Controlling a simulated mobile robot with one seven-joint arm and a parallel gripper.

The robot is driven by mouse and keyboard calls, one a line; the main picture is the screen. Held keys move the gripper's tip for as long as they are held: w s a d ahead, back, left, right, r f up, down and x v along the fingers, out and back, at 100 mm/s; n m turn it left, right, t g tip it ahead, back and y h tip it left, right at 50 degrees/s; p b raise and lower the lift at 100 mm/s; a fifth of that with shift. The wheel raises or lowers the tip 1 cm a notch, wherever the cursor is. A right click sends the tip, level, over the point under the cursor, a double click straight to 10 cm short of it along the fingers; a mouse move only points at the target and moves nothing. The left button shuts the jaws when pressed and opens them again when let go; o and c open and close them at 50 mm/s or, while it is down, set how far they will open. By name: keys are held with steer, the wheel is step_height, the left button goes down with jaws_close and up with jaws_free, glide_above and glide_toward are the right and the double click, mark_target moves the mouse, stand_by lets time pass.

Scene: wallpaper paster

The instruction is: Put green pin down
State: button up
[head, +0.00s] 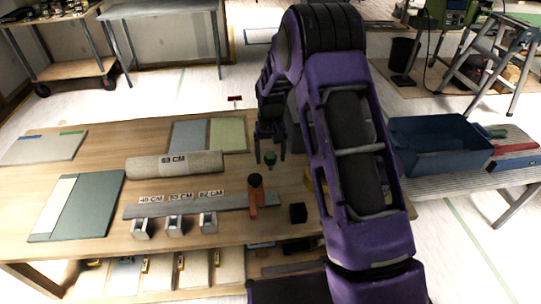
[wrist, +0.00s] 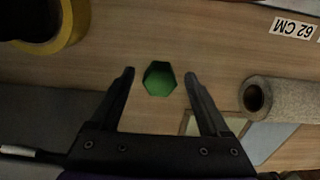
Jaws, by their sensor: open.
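The green pin (head: 270,158) is a small green piece at the table's middle, just below my gripper (head: 270,146) in the head view. In the wrist view the green pin (wrist: 159,79) shows its hexagonal end, between the two dark fingertips of my gripper (wrist: 160,75). The fingers are spread, with a gap on each side of the pin. I cannot tell whether the pin's lower end rests on the wooden table (head: 95,145).
A grey roll (head: 175,165) marked 63 CM lies left of my gripper. An orange-handled tool (head: 256,197) and a small black block (head: 298,213) stand nearer. A yellow tape roll (wrist: 62,28) shows at the wrist view's upper left. A blue crate (head: 440,145) stands right.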

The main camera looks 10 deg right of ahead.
mark_target(270, 155)
step_height(270, 155, up, 12)
steer(key=shift+p, duration=0.4)
